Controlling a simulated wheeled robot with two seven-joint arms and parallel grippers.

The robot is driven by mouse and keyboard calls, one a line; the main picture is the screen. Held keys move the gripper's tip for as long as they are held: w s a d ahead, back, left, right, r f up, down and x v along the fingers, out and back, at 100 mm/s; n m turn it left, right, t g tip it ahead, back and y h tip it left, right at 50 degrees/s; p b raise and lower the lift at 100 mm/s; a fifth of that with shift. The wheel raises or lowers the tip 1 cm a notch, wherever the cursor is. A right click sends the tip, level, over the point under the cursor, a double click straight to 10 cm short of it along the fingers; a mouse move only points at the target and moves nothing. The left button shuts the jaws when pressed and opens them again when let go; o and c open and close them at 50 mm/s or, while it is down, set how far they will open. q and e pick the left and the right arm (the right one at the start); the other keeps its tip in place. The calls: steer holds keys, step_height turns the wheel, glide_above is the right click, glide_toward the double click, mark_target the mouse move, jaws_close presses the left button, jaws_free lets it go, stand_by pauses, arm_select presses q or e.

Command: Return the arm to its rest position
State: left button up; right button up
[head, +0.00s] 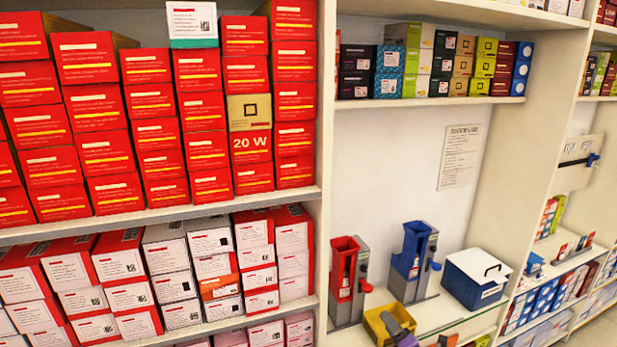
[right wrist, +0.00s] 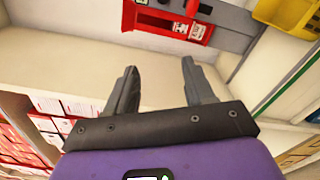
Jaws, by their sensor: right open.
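My right gripper (head: 391,319) shows at the bottom of the head view, in front of the yellow bin (head: 376,325). In the right wrist view the right gripper (right wrist: 158,68) has a purple body and two dark grey fingers standing well apart, with nothing between them. The red dispenser (right wrist: 180,20) is beyond the fingertips there, and the fingers look clear of it. Most of the right arm is out of frame. My left gripper is not in view.
The red dispenser (head: 346,280), a blue dispenser (head: 412,262) and a white lidded box (head: 475,278) stand on the lower shelf. Red boxes (head: 90,110) fill the left shelves. Small coloured boxes (head: 440,62) line the upper shelf. The wall below them is mostly bare.

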steer(key=s+a+f+n+g+y+b, duration=0.35)
steer(key=s+a+f+n+g, duration=0.85)
steer(key=s+a+f+n, duration=0.65)
arm_select(q)
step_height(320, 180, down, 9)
steer(key=b, duration=0.5)
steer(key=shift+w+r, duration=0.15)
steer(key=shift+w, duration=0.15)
arm_select(e)
steer(key=s+d+f+n+g+h, duration=0.2)
steer(key=s+f+n, duration=0.5)
steer(key=s+n, duration=0.3)
steer(key=s+d+f+n+g+h, duration=0.2)
steer(key=s+f+n+h, duration=0.1)
steer(key=s+f+n, duration=0.4)
steer(key=s+n, duration=0.3)
steer(key=n, duration=0.4)
steer(key=shift+s+d+f+h, duration=0.3)
steer(key=shift+f+h, duration=0.05)
